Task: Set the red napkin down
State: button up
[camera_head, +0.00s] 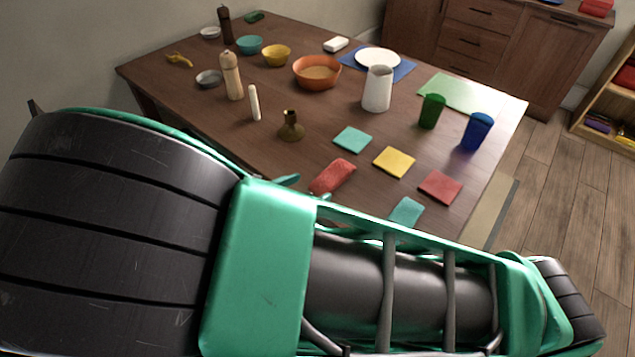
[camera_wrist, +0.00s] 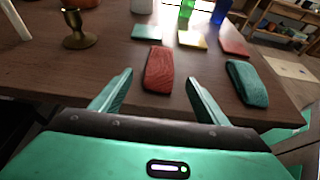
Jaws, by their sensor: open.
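The red napkin (camera_wrist: 158,66) is a folded, elongated red cloth lying flat on the wooden table (camera_wrist: 115,65). In the head view it lies near the table's front edge (camera_head: 333,175), partly behind my arm. My gripper (camera_wrist: 160,78) is open, with one teal finger on each side of the napkin's near end. A gap shows between the napkin and each finger, so neither finger grips it. In the head view only bits of the teal fingertips (camera_head: 305,188) show beside the napkin; the rest is hidden by my arm.
A teal folded napkin (camera_wrist: 246,83) lies right of the red one. Teal (camera_head: 352,139), yellow (camera_head: 394,162) and red (camera_head: 440,187) squares lie beyond. A brass candle holder (camera_head: 291,127) stands to the left. A white pitcher (camera_head: 377,90) and green (camera_head: 432,110) and blue (camera_head: 477,131) cups stand farther back.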

jog(key=shift+v, duration=1.9)
jog(key=d+r+m+g+y, duration=0.1)
jog(key=d+r+m+g, duration=0.15)
jog(key=d+m, duration=0.45)
jog(key=w+d+r+m+g+y, duration=0.15)
jog(key=d+m+g, duration=0.25)
jog(key=d, duration=0.7)
jog(key=d+r+m+g, duration=0.3)
jog(key=d+m+g, duration=0.15)
jog(key=d, duration=0.45)
jog(key=s+d+r+m+y, duration=0.3)
jog(key=s+d+r+m, duration=0.1)
jog(key=s+d+m, duration=0.3)
jog(key=s+d+r+m+t+y, duration=0.1)
jog(key=s+d+r+m+y, duration=0.3)
jog(key=s+d+m, duration=0.3)
jog(key=shift+s+d+m+t, duration=0.35)
jog(key=shift+s+m, duration=1.6)
jog(key=shift+s, duration=0.7)
